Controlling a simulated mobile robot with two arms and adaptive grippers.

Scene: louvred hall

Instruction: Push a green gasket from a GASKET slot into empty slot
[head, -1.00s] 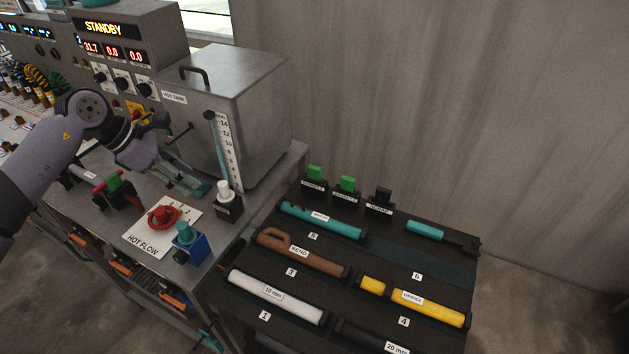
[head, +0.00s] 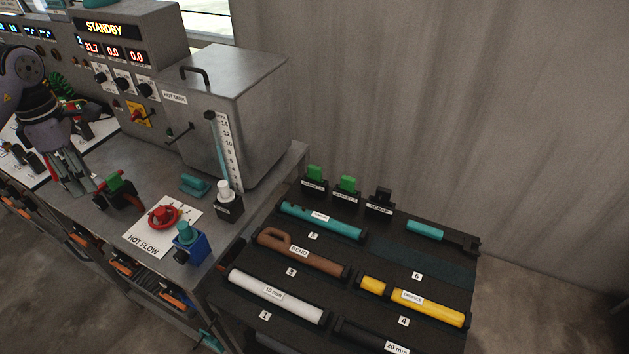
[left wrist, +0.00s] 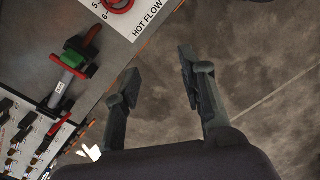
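Two green gaskets (head: 315,173) (head: 347,184) stand upright in black labelled holders at the back of the black rack. A third black holder (head: 380,202) beside them shows no green piece. Another green piece (head: 115,182) sits in a red and black fixture on the bench; it also shows in the left wrist view (left wrist: 73,59). My left gripper (head: 83,186) is just left of that fixture, far from the rack. Its two fingers (left wrist: 157,75) are spread with nothing between them in the left wrist view. My right gripper is not in view.
A teal block (head: 195,186) lies on the bench near the white-capped post (head: 225,200). The red HOT FLOW valve (head: 163,217), a blue block (head: 188,244) and the hot tank (head: 230,110) crowd the bench. The rack (head: 400,262) holds several coloured tubes.

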